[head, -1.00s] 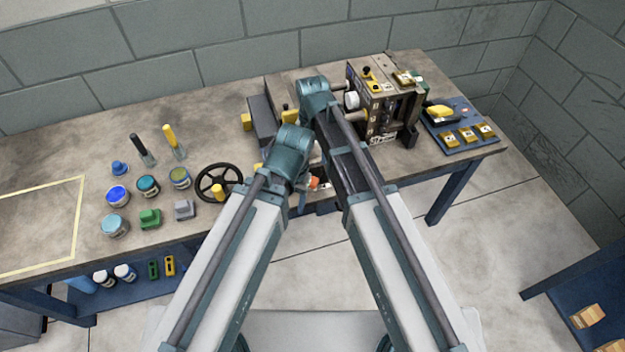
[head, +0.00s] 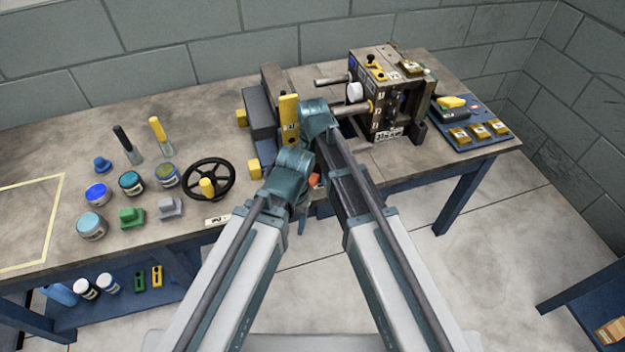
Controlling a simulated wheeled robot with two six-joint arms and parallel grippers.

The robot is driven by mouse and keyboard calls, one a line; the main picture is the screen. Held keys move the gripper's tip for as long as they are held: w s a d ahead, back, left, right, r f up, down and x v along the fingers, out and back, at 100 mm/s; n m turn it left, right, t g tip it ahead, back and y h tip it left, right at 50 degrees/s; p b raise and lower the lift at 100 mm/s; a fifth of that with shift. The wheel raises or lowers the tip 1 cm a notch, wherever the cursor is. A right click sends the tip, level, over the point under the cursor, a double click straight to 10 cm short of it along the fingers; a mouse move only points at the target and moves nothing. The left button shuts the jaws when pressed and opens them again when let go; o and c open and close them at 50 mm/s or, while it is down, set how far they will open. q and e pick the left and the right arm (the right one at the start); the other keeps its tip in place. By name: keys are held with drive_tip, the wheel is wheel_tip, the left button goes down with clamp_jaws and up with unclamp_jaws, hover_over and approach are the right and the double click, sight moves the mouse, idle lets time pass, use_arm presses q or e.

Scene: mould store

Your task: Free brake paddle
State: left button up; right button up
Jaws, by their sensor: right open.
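No part is clearly marked as the brake paddle. A yellow upright piece with a dark label (head: 289,108) stands beside a long dark grey block (head: 260,115) on the bench, just left of my right wrist. A small orange-red part (head: 314,180) shows between my two arms; I cannot tell what it belongs to. My right gripper (head: 318,165) is open, low between the arms at the bench's front edge, mostly hidden by my arm links. I cannot see it touching anything. My left gripper's fingers are hidden behind its wrist.
A boxy mould (head: 388,112) with rods stands right of my wrists. A blue board (head: 477,124) with yellow-topped blocks lies at the far right. The bench (head: 75,140) has bare room at the back left.

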clamp_jaws()
idle(0.4)
drive_tip(key=shift+d, duration=0.1)
drive_tip(key=n, duration=0.2)
drive_tip(key=d+n, duration=0.1)
drive_tip(key=shift+s+d+n, duration=0.2)
drive_tip(key=shift+n, duration=0.2)
drive_tip(key=n, duration=0.1)
drive_tip(key=d+n, duration=0.1)
drive_tip(key=n, duration=0.1)
drive_tip(key=shift+w+d+n, duration=0.1)
drive_tip(key=shift+d+n, duration=0.15)
drive_tip(key=shift+n, duration=0.15)
drive_tip(key=d+n, duration=0.1)
drive_tip(key=n, duration=0.1)
drive_tip(key=w+n, duration=0.1)
drive_tip(key=n, duration=0.1)
drive_tip(key=shift+d, duration=0.35)
drive_tip(key=shift+w+d+n, duration=0.2)
drive_tip(key=shift+n, duration=0.55)
drive_tip(key=shift+w+d+n, duration=0.15)
drive_tip(key=shift+n, duration=0.55)
drive_tip(key=shift+w+d+n, duration=0.2)
drive_tip(key=shift+n, duration=0.55)
